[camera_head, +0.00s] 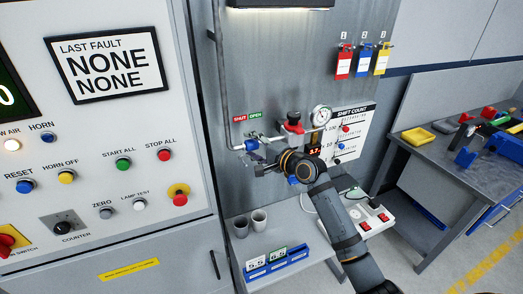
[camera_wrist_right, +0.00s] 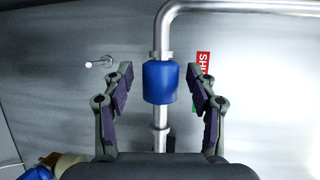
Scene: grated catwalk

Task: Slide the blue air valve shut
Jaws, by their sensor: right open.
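The blue air valve (camera_head: 252,144) is a short blue sleeve on a thin metal pipe, below a red SHUT sign (camera_head: 240,118) and a green OPEN sign (camera_head: 255,115). In the right wrist view the blue sleeve (camera_wrist_right: 160,82) stands between my right gripper's two spread fingers (camera_wrist_right: 162,78), with a visible gap on each side. The SHUT sign (camera_wrist_right: 203,64) shows beyond the right finger, which partly hides the green sign. In the head view my right gripper (camera_head: 261,168) is just below the valve, partly hidden by its own wrist. My left gripper is out of view.
A red-topped regulator (camera_head: 293,124) and a round gauge (camera_head: 321,114) sit right of the valve, close to my right wrist. Below is a shelf with two grey cups (camera_head: 258,220) and a blue rack (camera_head: 277,262). A control cabinet (camera_head: 120,235) stands left, a cluttered workbench (camera_head: 455,180) right.

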